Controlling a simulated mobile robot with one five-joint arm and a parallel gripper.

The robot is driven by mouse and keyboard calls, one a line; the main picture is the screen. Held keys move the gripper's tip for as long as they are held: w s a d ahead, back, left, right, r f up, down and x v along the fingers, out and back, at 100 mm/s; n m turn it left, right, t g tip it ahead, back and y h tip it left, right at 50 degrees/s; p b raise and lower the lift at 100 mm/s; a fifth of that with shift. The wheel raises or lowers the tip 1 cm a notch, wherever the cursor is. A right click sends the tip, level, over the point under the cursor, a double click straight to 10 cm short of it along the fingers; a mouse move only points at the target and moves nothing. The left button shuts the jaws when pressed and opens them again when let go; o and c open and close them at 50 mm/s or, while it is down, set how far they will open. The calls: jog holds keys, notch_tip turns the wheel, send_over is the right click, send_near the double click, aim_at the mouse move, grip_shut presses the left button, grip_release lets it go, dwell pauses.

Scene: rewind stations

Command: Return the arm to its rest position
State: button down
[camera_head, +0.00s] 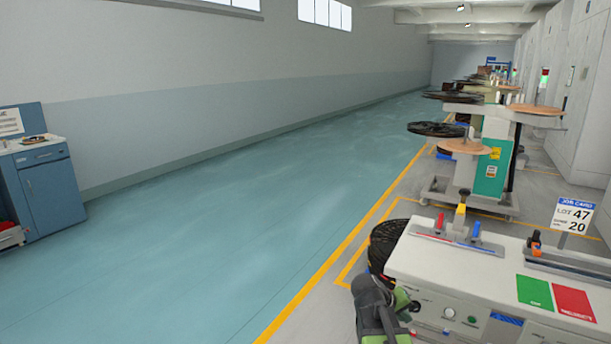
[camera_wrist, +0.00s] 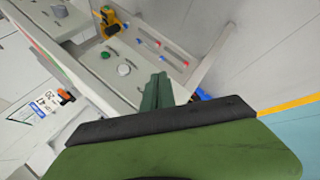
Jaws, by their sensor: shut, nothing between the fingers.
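My gripper (camera_wrist: 157,92) shows in the wrist view as two green fingers pressed together, shut and empty. It is in front of the light workbench (camera_wrist: 85,85), apart from the things on it as far as I can tell. In the head view, my dark and green arm is at the bottom, just left of the bench (camera_head: 480,265). The fingertips are hard to make out there.
The bench carries a green card (camera_head: 534,292), a red card (camera_head: 573,303) and a job card sign (camera_head: 573,215). A dark reel (camera_head: 386,243) stands behind my arm. Rewind stations (camera_head: 487,165) line the right. The teal floor (camera_head: 230,230) is clear; a blue cabinet (camera_head: 45,185) is at left.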

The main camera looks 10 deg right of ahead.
jog(key=s+a+f+g+y, duration=0.1)
jog(key=s+a+f+y, duration=0.3)
jog(key=a, duration=0.6)
jog(key=s+a+f+g+y, duration=0.2)
jog(key=s+a+y, duration=0.3)
jog(key=a, duration=0.5)
notch_tip(320, 180, up, 17)
jog(key=h+p, duration=0.1)
jog(key=p, duration=1.6)
jog(key=shift+s, duration=0.35)
jog(key=shift+f, duration=0.2)
jog(key=shift+d, duration=0.2)
